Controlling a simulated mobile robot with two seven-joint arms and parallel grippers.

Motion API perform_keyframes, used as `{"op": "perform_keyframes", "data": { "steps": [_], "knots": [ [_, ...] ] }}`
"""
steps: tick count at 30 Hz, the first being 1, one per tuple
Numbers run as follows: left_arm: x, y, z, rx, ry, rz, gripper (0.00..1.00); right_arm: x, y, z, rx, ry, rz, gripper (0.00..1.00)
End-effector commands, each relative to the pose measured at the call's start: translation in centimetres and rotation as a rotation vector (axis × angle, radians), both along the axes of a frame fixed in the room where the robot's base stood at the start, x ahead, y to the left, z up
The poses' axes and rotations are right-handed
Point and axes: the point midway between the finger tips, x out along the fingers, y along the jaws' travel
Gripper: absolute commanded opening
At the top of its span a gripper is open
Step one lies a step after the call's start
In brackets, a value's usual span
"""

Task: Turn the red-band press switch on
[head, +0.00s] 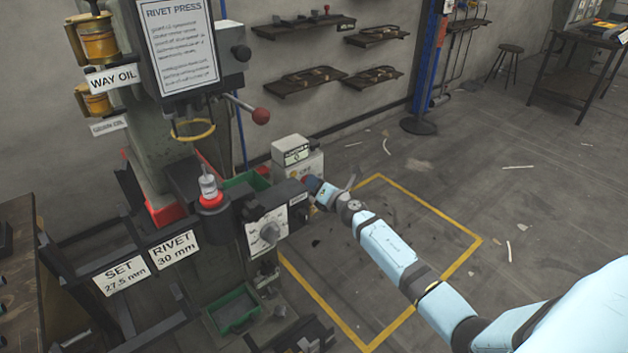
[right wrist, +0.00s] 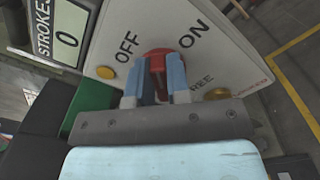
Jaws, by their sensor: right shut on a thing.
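The press (head: 140,140) stands at the left of the head view, with red parts low on its column. Its pale switch box (head: 297,158) is on its right side. In the right wrist view the switch plate (right wrist: 225,60) carries the words OFF, ON and FREE. The red switch knob (right wrist: 158,58) sits between OFF and ON. My right gripper (right wrist: 158,80) is shut on the knob, one blue finger on each side. The fingers hide part of the knob, so its exact setting is unclear. In the head view my right gripper (head: 316,187) is at the box. My left gripper is out of view.
A strokes counter (right wrist: 60,30) reading 0 is beside the plate. A green tray (head: 235,308) is below. The yellow-outlined floor (head: 400,235) is mostly clear.

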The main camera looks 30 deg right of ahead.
Motion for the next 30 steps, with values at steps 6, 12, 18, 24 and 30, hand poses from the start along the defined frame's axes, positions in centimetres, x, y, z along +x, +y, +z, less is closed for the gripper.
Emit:
{"op": "perform_keyframes", "data": {
  "steps": [6,12,18,24,30],
  "knots": [
    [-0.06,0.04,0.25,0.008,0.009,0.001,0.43,0.02,-0.22,-0.05,0.203,0.017,-0.001,0.0],
    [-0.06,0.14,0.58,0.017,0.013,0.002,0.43,0.03,-0.33,-0.27,0.391,0.032,-0.002,0.0],
    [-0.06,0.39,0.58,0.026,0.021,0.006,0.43,0.03,-0.42,-0.5,0.558,0.044,-0.002,0.0],
    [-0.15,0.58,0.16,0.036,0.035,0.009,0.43,0.03,-0.43,-0.68,0.685,0.054,-0.002,0.0],
    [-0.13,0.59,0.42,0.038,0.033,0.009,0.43,0.04,-0.43,-0.85,0.763,0.061,-0.001,0.0]
  ]
}}
